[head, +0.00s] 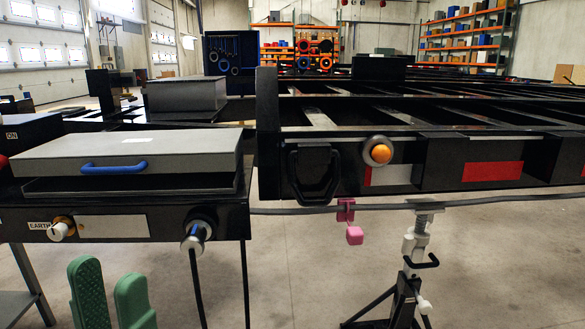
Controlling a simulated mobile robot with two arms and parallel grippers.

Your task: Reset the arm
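My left gripper (111,284) shows at the bottom left as two green, textured fingers. The fingers stand upright with a narrow gap between them, and I see nothing held there. They are in front of and below the black panel (110,225) with the EARTH label, apart from it in the picture. The rest of the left arm is below the frame. My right gripper is not in view.
A grey case with a blue handle (113,168) is on the left bench. A black trailer frame (440,150) with an orange lamp (380,153) fills the right. A jack stand (408,285) and a hanging pink block (355,236) are below it. Floor (300,285) is open between.

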